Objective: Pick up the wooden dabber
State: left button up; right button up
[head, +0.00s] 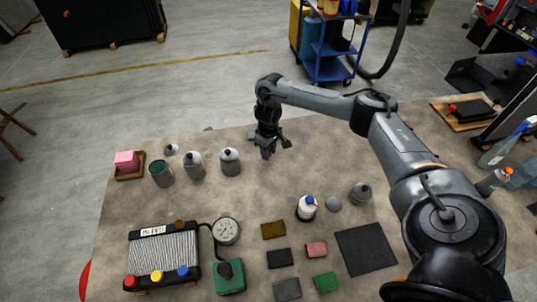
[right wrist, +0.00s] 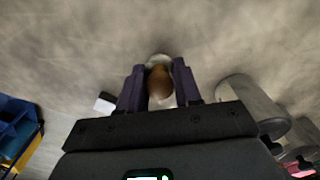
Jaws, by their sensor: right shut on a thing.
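My right gripper (head: 272,150) is over the back middle of the tan table, with its fingers pointing down. In the right wrist view its two dark purple fingers (right wrist: 158,72) are closed on the wooden dabber (right wrist: 160,84). The dabber shows a rounded brown wooden end between the fingers, with a pale part around or beneath it. In the head view the gripper hides the dabber. I cannot tell whether the dabber is still touching the table. My left gripper is not in view.
Lidded grey cans (head: 230,162) and an open green can (head: 161,173) stand left of the gripper. A white bottle (head: 307,208), a grey can (head: 361,192) and a dark mat (head: 366,249) are nearer. A blue cart (head: 330,60) stands behind the table.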

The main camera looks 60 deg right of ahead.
jog(key=s+a+r+p, duration=0.1)
jog(key=s+a+r, duration=0.4)
jog(key=s+r, duration=0.3)
jog(key=shift+s+a+p, duration=0.15)
jog(key=shift+s+p, duration=0.25)
jog(key=shift+s, duration=0.75)
jog(key=o, duration=0.3)
jog(key=shift+c, duration=1.1)
